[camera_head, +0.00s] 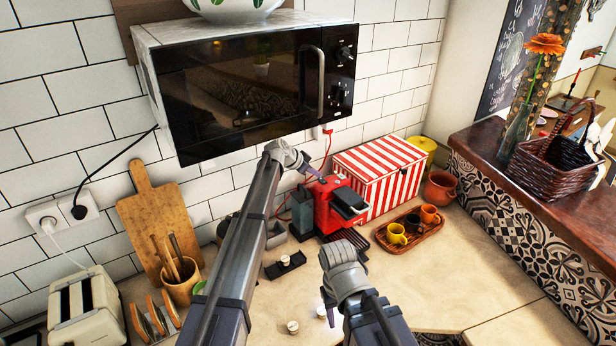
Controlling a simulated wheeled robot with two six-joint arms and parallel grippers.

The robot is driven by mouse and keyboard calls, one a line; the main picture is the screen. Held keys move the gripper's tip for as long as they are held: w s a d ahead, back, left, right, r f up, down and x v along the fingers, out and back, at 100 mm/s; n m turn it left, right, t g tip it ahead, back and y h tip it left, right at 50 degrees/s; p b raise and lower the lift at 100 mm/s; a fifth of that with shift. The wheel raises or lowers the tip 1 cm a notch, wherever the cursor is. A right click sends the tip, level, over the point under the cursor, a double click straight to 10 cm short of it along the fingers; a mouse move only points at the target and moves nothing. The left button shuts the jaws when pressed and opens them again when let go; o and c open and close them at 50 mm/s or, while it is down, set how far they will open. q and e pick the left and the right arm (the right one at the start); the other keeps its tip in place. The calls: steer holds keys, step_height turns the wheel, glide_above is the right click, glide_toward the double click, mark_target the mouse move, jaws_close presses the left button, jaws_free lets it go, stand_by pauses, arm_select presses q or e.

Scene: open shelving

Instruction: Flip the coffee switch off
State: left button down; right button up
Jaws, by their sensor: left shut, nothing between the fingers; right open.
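The red coffee machine (326,208) stands on the counter below and right of the microwave, with a dark grey top part at its front right. Its switch is too small to make out. My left gripper (312,171) is shut and empty, its tip close to the upper left of the coffee machine. I cannot tell whether it touches the machine. My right gripper (328,288) is open and lower, in front of the machine and apart from it. Its fingers are mostly hidden by my own wrist.
A microwave (262,90) hangs above the counter. A striped red-and-white box (384,172) stands behind the machine. A wooden tray (425,233) with cups lies to its right. The counter (470,270) at right is clear.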

mark_target(322, 181)
arm_select(q)
steer(key=shift+b+x, duration=0.35)
steer(key=shift+x, duration=0.75)
arm_select(e)
steer(key=shift+f, duration=0.75)
arm_select(q)
steer(key=shift+w+a+f+b, duration=0.1)
steer(key=shift+f+b, duration=0.4)
steer(key=shift+r, duration=0.3)
arm_select(e)
steer(key=shift+f, duration=0.3)
arm_select(q)
steer(key=shift+s+d+p, duration=0.35)
steer(key=shift+s+d, duration=0.15)
steer(key=shift+s, duration=0.3)
arm_select(e)
steer(key=shift+r, duration=0.1)
arm_select(q)
steer(key=shift+w, duration=0.1)
